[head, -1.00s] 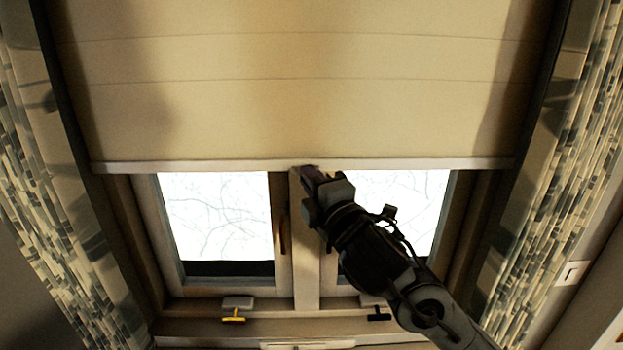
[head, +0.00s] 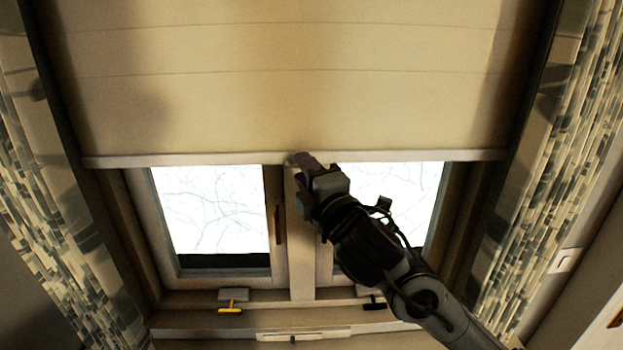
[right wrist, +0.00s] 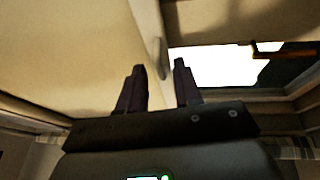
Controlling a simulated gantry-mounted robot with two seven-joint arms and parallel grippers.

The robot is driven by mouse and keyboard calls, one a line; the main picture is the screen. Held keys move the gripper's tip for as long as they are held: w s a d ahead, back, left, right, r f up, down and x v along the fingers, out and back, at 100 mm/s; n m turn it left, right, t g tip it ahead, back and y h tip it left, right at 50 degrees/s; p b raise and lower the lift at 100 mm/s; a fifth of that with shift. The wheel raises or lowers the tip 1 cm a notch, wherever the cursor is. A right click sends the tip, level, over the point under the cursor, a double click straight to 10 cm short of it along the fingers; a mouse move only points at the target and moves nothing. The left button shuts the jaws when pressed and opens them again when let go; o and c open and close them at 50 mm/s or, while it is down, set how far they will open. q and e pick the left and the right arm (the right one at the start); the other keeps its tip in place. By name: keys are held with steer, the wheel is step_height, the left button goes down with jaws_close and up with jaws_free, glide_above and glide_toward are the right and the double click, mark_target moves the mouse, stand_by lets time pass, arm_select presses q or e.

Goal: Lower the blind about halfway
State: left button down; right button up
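The beige blind (head: 290,100) hangs over the upper part of the window in the head view, with a pale bottom rail (head: 420,157) along its lower edge. My right gripper (head: 302,160) is at the middle of this rail. In the right wrist view its two dark fingers (right wrist: 160,75) stand apart with a visible gap. The rail's edge (right wrist: 160,58) shows in line with this gap; whether a finger touches it I cannot tell. The blind's cloth (right wrist: 70,50) fills the left of that view. My left gripper is not in view.
Bright window panes (head: 212,210) show below the rail. A yellow handle (head: 230,308) and a black handle (head: 374,306) sit low on the frame. Patterned curtains hang at the left (head: 45,200) and right (head: 560,170).

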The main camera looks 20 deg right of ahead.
steer(key=s+f, duration=0.1)
steer(key=s, duration=0.9)
steer(key=shift+s+d+f, duration=0.15)
steer(key=shift+s+d, duration=0.1)
steer(key=shift+s, duration=0.1)
